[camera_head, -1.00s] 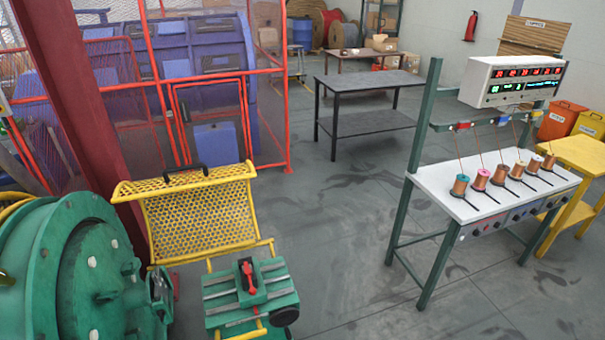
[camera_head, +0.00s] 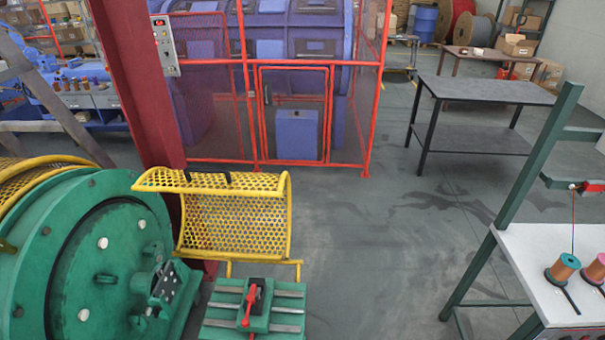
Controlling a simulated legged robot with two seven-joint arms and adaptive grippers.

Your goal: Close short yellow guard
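The short yellow guard (camera_head: 235,222) is a curved perforated yellow mesh panel with a yellow frame. It stands raised behind the green slide base (camera_head: 270,312), to the right of the large green round machine housing (camera_head: 95,255). A dark handle (camera_head: 208,178) shows on its top edge. A red lever (camera_head: 250,305) sits on the green block in front of the guard. Neither of my grippers shows in the head view, so nothing is seen touching the guard.
A dark red column (camera_head: 140,85) stands behind the guard. A red-framed mesh fence (camera_head: 295,115) encloses blue machinery. The grey floor between is open.

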